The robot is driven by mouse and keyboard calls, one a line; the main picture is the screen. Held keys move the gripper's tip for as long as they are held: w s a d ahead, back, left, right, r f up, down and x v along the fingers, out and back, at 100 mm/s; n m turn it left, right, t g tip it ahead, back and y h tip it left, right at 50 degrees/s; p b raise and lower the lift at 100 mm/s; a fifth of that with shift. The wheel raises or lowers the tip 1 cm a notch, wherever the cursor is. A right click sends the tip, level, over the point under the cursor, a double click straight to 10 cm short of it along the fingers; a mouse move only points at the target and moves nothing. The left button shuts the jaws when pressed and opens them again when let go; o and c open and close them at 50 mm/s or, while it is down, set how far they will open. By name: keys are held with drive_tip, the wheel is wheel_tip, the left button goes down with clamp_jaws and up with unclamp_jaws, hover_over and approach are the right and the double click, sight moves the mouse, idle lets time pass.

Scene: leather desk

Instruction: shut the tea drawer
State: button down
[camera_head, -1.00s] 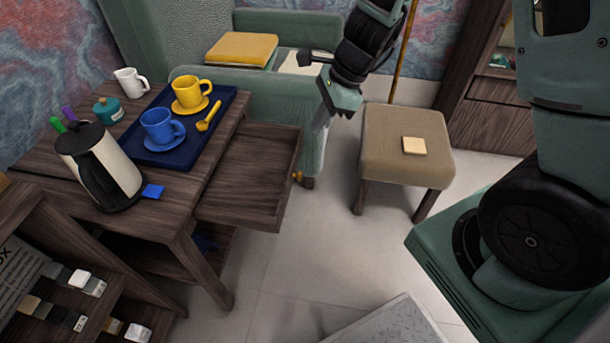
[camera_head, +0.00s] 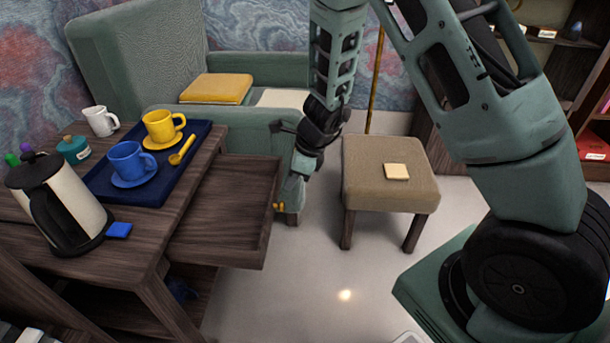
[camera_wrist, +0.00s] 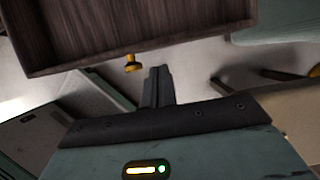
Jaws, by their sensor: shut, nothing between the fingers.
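The tea drawer (camera_head: 218,228) stands pulled out from the right side of the dark wooden table and looks empty where I can see inside. Its brass knob (camera_wrist: 131,63) is on the outer front face. In the wrist view, the drawer (camera_wrist: 125,22) fills the upper left. My gripper (camera_head: 291,212) hangs low just outside the drawer front, pointing down in the head view. In the wrist view, my gripper (camera_wrist: 159,72) has its fingers together and empty, with the tips beside the knob, a small gap apart.
The table top holds a blue tray (camera_head: 190,157) with a yellow cup (camera_head: 160,128) and a blue cup (camera_head: 127,160), plus a kettle (camera_head: 65,208). A green armchair (camera_head: 245,135) stands behind the drawer. A beige stool (camera_head: 390,175) stands right of my gripper, with floor between.

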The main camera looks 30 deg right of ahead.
drive_tip(key=shift+w+a, duration=0.5)
drive_tip(key=shift+a, duration=0.15)
drive_tip(key=w+a+p, duration=0.3)
drive_tip(key=a, duration=0.1)
drive_tip(key=w+a+p, duration=0.3)
drive_tip(key=a+p, duration=0.1)
drive_tip(key=w+a+p, duration=0.3)
drive_tip(key=a+p, duration=0.1)
drive_tip(key=a, duration=0.1)
drive_tip(key=shift+w+r, duration=0.15)
drive_tip(key=shift+r, duration=0.05)
drive_tip(key=shift+w+a+f+p, duration=0.2)
drive_tip(key=shift+w+a+p, duration=0.1)
drive_tip(key=shift+w+a, duration=0.25)
drive_tip(key=shift+s, duration=0.1)
